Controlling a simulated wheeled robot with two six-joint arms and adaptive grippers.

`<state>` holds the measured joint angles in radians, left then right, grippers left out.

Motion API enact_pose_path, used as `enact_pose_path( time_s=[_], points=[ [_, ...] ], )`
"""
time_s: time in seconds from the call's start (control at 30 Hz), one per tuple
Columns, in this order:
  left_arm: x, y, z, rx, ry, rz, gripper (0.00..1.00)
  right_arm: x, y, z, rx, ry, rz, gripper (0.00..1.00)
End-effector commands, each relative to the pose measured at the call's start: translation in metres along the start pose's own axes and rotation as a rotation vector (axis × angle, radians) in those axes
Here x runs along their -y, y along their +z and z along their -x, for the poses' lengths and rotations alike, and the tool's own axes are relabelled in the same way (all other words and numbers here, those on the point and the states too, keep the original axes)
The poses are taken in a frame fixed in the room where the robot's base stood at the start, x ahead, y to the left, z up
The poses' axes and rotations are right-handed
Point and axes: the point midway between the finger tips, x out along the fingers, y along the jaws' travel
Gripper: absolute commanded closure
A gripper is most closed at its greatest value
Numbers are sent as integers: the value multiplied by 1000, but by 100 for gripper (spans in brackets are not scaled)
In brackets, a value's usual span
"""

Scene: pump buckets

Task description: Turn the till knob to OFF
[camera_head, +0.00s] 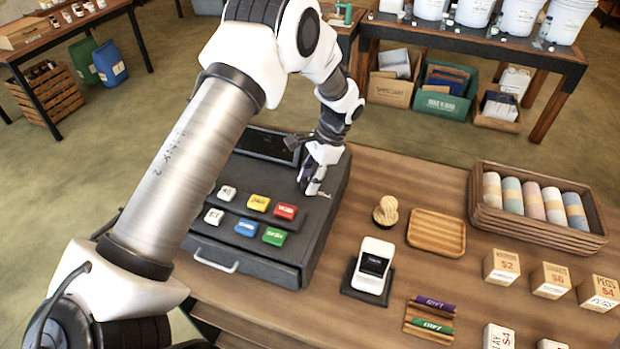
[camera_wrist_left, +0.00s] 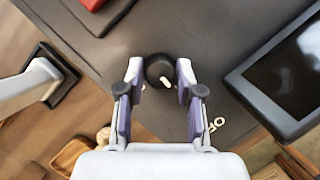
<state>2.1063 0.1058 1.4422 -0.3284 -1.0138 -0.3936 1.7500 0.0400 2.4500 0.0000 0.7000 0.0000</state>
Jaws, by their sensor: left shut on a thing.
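The till (camera_head: 262,225) is a dark grey register on the wooden counter, with a screen and several coloured keys. Its knob (camera_wrist_left: 158,68) is a small round black dial with a pale pointer mark, in the wrist view. My left gripper (camera_head: 314,187) is at the right part of the till's top and hides the knob in the head view. In the wrist view its two purple-padded fingers stand on either side of the knob, shut on it. Pale lettering (camera_wrist_left: 216,124) shows beside the right finger, partly covered and hard to read. My right gripper is not in view.
A white card reader (camera_head: 373,268) stands right of the till, near a brush (camera_head: 386,210) and a wooden tray (camera_head: 437,233). A basket of rolled cloths (camera_head: 540,225) and small price blocks sit farther right. The till's screen (camera_wrist_left: 290,72) is close to my left gripper.

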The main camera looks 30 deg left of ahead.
Motion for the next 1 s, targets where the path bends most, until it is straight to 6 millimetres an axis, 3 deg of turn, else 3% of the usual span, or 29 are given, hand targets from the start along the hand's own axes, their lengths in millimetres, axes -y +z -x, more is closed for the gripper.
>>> enact_pose_path(
  time_s=[0.33,0.37,0.4,0.43,0.77,0.87,1.0],
  points=[
    [-3,1,-6,11,10,1,99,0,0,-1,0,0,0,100],
    [-3,1,-6,11,10,1,57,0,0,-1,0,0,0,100],
    [-3,1,-6,10,9,0,43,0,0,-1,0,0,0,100],
    [-2,1,-5,9,9,0,39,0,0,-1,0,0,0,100],
    [-1,0,2,2,2,1,39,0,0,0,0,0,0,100],
    [0,0,14,1,0,2,39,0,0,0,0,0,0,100],
    [0,-1,48,-1,-1,1,39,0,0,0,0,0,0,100]
  ],
)
